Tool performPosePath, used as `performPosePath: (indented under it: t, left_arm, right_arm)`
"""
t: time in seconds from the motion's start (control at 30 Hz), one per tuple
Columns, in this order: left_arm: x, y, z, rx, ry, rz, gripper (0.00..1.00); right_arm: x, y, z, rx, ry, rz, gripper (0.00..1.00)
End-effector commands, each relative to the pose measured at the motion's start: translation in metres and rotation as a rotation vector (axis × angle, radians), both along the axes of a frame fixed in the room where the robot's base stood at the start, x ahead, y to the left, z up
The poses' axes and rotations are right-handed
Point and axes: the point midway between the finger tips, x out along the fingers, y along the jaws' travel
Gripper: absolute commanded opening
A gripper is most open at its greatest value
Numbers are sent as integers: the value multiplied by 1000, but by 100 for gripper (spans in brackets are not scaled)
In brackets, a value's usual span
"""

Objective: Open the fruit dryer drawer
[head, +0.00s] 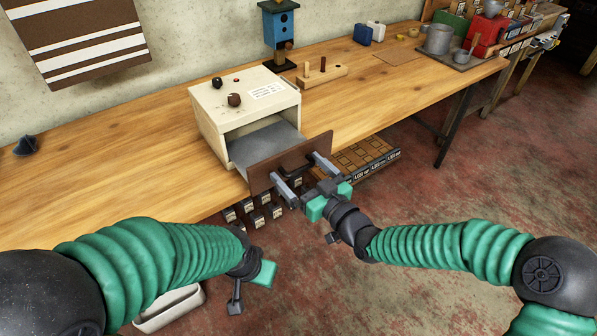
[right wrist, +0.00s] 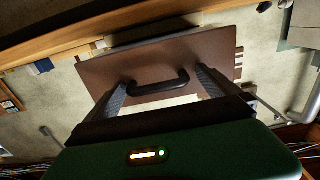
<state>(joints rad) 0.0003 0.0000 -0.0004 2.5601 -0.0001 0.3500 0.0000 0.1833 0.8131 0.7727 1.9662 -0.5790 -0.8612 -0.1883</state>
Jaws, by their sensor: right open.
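The fruit dryer (head: 247,103) is a cream box with dark knobs on top, standing on the wooden workbench. Its drawer (head: 262,146) is pulled out, with a grey tray floor and a brown front panel (head: 290,163) past the bench edge. My right gripper (head: 304,172) is open at the drawer front, its fingers apart on either side of the dark handle. The right wrist view shows the black handle (right wrist: 158,86) on the brown panel between the two fingers, with no clear grip on it. My left gripper (head: 250,280) is low in front of the bench, its jaws unclear.
A wooden peg block (head: 320,74) and a blue birdhouse (head: 280,32) stand on the bench behind the dryer. A dark cone (head: 26,146) lies at the left. A crate of small compartments (head: 365,157) sits below the bench, and a white bin (head: 168,308) is on the floor.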

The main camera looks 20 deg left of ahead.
Motion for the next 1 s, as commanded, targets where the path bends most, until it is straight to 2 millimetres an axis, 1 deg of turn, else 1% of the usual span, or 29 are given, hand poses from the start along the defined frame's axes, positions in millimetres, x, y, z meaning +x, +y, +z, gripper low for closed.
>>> performPosePath:
  t: [0.1,0.3,0.33,0.9,1.0]
  left_arm:
    - [0,0,-1,0,0,-1,36]
    - [0,0,-1,0,0,-1,36]
    - [0,0,-1,0,0,-1,36]
    - [0,0,-1,0,0,-1,36]
    - [0,0,-1,0,0,-1,36]
  right_arm:
    - [4,3,0,2,0,-1,100]
    - [4,5,0,-1,-1,0,100]
    - [4,5,0,-1,-1,0,97]
    - [4,5,-1,-2,1,0,23]
    - [4,5,-1,-2,1,0,12]
